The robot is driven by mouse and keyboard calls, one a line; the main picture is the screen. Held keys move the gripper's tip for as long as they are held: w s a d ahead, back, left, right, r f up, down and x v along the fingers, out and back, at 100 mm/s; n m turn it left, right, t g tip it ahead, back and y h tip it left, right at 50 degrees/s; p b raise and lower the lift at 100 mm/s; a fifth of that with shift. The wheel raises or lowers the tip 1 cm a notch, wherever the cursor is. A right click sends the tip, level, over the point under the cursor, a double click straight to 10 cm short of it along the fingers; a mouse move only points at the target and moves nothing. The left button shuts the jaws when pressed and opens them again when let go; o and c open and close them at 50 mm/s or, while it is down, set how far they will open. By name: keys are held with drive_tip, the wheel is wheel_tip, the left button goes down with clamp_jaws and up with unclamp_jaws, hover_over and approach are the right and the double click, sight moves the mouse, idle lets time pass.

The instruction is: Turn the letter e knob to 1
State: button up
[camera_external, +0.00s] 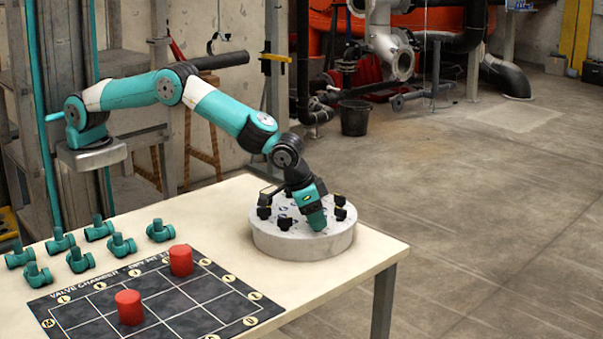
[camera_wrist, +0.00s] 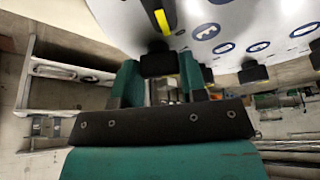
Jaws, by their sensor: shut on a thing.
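A round pale grey drum (camera_external: 285,238) with several black knobs around its top rim stands on the table. My gripper (camera_external: 316,216) points down at the drum's front right edge. In the wrist view, my teal fingers (camera_wrist: 158,74) are shut on a black knob (camera_wrist: 158,62), one finger on each side. A black bar with a yellow stripe (camera_wrist: 164,20) shows just beyond it on the drum's pale face (camera_wrist: 125,20). Blue oval marks are printed on that face. I cannot tell which letter belongs to the held knob, nor read its setting.
Other black knobs (camera_external: 264,211) stand close to my gripper, and another (camera_wrist: 252,72) shows in the wrist view. A black grid board (camera_external: 180,310) with two red cylinders (camera_external: 181,260) and several teal pipe fittings (camera_external: 160,231) lie at the left of the table (camera_external: 345,268).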

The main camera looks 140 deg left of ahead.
drive_tip(key=shift+m+t+h+b, duration=0.65)
drive_tip(key=shift+m+b, duration=0.2)
drive_tip(key=shift+m, duration=1.35)
drive_tip(key=o, duration=0.9)
drive_tip(key=b+v, duration=0.2)
drive_tip(key=v, duration=1.5)
drive_tip(key=shift+s+r, duration=0.1)
drive_tip(key=shift+r, duration=0.15)
